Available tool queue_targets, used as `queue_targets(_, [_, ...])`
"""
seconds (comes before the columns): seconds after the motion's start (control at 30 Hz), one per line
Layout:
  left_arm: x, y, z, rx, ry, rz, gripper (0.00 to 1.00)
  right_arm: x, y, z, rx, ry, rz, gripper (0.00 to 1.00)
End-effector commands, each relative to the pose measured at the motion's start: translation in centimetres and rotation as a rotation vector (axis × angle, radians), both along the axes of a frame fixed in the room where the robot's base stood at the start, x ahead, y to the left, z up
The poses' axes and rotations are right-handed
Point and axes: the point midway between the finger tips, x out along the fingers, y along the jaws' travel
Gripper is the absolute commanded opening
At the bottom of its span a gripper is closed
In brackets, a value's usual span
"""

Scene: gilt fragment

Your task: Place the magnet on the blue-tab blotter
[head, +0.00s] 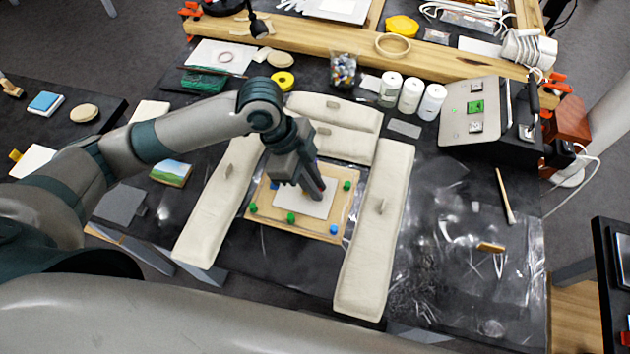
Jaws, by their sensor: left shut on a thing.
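My left gripper (315,192) comes down from the upper left over a white sheet (300,207) on a wooden board (268,222). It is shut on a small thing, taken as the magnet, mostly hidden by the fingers. A reddish patch shows near the fingertips; I cannot tell whether it belongs to the magnet. I cannot tell whether the fingertips touch the sheet. A small blue piece (275,184) shows at the sheet's upper left and another blue piece (334,229) at the board's lower right. Which surface is the blue-tab blotter is not clear. My right gripper is not in view.
Long cream cushions (378,230) with small tabs flank the board, and others lie behind it. Small green pieces (347,185) stand on the board. White bottles (410,95) and a grey device (476,115) stand at the back right.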

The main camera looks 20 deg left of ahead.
Motion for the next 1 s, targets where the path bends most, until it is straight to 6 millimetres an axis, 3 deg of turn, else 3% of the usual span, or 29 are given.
queue_targets(0.37, [0.0, 0.0, -0.3, 0.0, 0.0, 0.0, 0.0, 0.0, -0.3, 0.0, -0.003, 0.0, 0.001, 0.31])
queue_targets(0.4, [0.0, 0.0, -0.3, -0.001, -0.001, 0.0, 0.16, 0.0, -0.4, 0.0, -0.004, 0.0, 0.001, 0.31])
queue_targets(0.47, [0.0, 0.0, -0.3, -0.001, -0.001, 0.0, 0.3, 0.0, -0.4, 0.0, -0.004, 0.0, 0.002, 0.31])
queue_targets(1.0, [0.1, 0.3, 0.8, -0.001, -0.003, -0.001, 0.3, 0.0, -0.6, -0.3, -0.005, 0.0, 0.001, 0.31])
